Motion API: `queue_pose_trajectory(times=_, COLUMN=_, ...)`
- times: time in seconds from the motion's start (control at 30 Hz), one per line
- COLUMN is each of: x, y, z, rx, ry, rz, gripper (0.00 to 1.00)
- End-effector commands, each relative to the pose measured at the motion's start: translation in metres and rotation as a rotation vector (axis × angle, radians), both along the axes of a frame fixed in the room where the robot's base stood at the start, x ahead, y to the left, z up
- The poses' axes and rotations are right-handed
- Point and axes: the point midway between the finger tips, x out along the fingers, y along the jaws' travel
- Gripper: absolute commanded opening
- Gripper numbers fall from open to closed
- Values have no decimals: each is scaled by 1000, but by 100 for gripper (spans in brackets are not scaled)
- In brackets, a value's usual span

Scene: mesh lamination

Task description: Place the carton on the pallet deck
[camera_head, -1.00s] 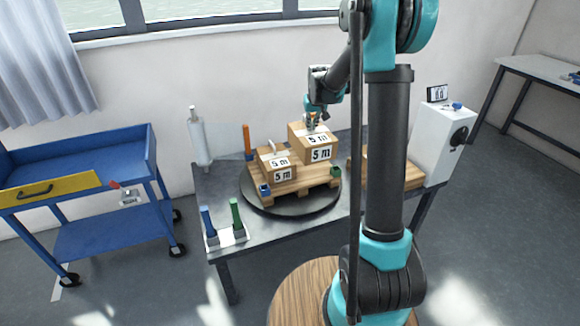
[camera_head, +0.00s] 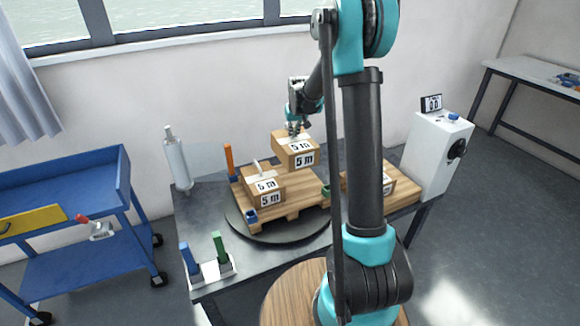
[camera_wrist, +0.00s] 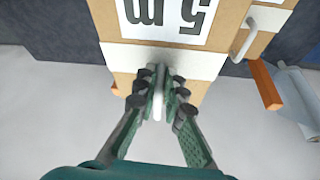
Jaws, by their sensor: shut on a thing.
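My gripper (camera_head: 293,126) is shut on the white tab on top of a brown carton (camera_head: 297,152) with "5 m" labels. In the head view the carton is over the right rear part of the wooden pallet (camera_head: 285,208); I cannot tell whether it touches the deck. In the wrist view my gripper (camera_wrist: 160,88) pinches the tab, with the carton (camera_wrist: 240,20) beyond. A second "5 m" carton (camera_head: 264,188) sits on the pallet's left part. The pallet lies on a round dark turntable (camera_head: 275,233).
Another carton (camera_head: 385,184) on a wooden board (camera_head: 403,196) is to the right, partly behind my arm. An orange post (camera_head: 229,160), a white roll (camera_head: 177,162), a white control box (camera_head: 436,150) and blue and green tools (camera_head: 220,248) surround the turntable. A blue cart (camera_head: 80,260) stands left.

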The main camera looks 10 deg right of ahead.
Motion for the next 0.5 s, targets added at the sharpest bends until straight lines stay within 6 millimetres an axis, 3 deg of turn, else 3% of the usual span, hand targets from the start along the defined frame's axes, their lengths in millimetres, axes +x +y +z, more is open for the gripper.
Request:
queue_pose_trajectory(times=0.3, x=1, y=0, z=-76, rx=0, ry=0, rz=0, gripper=0)
queue_pose_trajectory(times=0.5, x=0, y=0, z=-105, rx=0, ry=0, rz=0, gripper=0)
